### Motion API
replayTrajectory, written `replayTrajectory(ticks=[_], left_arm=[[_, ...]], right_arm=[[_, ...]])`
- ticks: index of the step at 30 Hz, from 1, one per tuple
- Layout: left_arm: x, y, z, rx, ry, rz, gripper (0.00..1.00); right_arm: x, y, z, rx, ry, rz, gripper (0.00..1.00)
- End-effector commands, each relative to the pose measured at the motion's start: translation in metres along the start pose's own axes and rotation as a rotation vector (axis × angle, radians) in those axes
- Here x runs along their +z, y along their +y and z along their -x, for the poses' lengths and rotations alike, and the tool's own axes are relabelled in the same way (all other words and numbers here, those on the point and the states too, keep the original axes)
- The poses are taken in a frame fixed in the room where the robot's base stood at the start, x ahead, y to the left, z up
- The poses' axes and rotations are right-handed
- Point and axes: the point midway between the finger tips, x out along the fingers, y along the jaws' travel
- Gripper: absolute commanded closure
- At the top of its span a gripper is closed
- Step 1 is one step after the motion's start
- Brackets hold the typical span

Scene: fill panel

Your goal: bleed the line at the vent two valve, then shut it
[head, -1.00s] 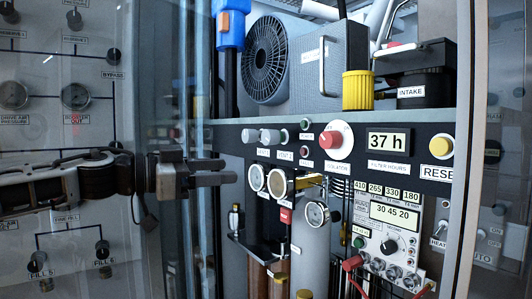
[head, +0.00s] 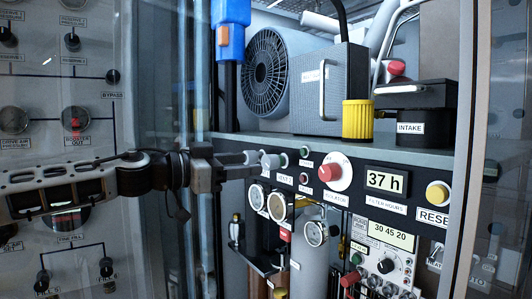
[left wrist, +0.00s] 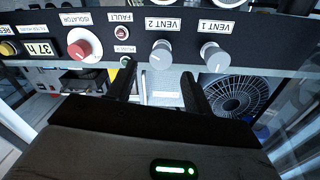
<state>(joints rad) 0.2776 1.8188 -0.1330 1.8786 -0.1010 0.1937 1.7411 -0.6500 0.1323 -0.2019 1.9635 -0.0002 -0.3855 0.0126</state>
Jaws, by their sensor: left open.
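The grey vent two knob (head: 271,161) is on the black panel strip. My left gripper (head: 254,165) is open in front of the panel. In the wrist view its two dark fingers (left wrist: 157,88) lie to either side of the vent two knob's line, short of it, with nothing between them. My right gripper is not in view.
A red isolator knob (head: 334,171) and small indicator lights sit right of the vent knobs. Gauges (head: 277,207) hang below the strip. A shelf above holds a fan unit (head: 268,72) and a yellow filter (head: 357,120). A clear pane edge stands left of the opening.

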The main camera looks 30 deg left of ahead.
Motion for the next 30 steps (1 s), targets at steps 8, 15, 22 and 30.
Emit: replayTrajectory(ticks=[8,15,22,30], left_arm=[[0.002,-0.001,-0.018,-0.003,-0.005,0.000,0.49],[0.003,-0.001,-0.033,-0.003,-0.004,0.003,0.49],[0.004,-0.002,-0.049,-0.006,-0.005,-0.001,0.49],[0.001,-0.001,-0.059,-0.004,0.000,0.001,0.49]], right_arm=[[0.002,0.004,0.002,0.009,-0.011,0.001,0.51],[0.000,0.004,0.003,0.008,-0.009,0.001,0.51],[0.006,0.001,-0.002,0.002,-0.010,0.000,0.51],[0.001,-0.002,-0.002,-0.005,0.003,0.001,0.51]])
